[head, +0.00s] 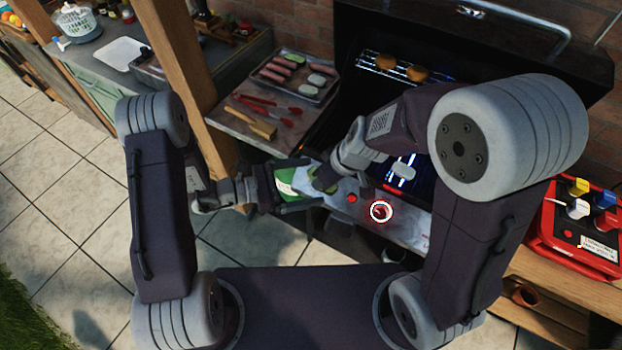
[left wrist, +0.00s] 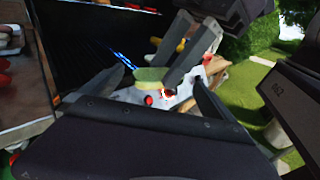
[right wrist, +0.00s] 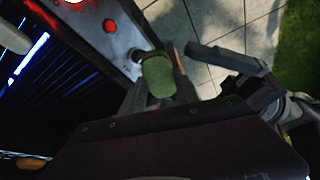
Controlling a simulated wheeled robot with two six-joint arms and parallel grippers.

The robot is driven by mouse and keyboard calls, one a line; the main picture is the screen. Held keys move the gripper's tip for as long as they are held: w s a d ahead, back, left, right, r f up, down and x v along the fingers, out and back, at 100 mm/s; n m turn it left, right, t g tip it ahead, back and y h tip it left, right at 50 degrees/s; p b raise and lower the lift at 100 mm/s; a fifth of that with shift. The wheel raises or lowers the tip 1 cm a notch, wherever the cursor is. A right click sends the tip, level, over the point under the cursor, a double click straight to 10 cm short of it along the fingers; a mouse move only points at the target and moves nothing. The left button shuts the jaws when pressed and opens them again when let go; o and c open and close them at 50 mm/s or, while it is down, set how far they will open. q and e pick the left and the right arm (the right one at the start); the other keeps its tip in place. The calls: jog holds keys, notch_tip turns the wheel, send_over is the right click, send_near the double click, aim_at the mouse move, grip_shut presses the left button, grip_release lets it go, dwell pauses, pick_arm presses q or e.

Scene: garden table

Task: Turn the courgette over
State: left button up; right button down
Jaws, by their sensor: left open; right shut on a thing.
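The courgette is a thick slice with a green rind. It shows in the left wrist view (left wrist: 150,76) and in the right wrist view (right wrist: 160,76). My right gripper (right wrist: 158,92) is shut on it and holds it up in the air near the grill's front panel. My left gripper (head: 312,183) is open, with its fingers pointing at the held slice. In the left wrist view the slice appears between my two left fingertips (left wrist: 158,80), apart from them. In the head view my gripper and arm largely hide the slice.
The grill's front panel (head: 408,226) with red knobs lies just beyond. A tray (head: 322,97) and red tongs (head: 263,101) lie on the side shelf.

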pick_arm(q)
jog(key=shift+x, duration=0.95)
jog(key=c, duration=1.2)
jog(key=shift+c, duration=0.6)
pick_arm(e)
jog(key=c, duration=0.8)
grip_release()
jog(key=shift+r, duration=0.1)
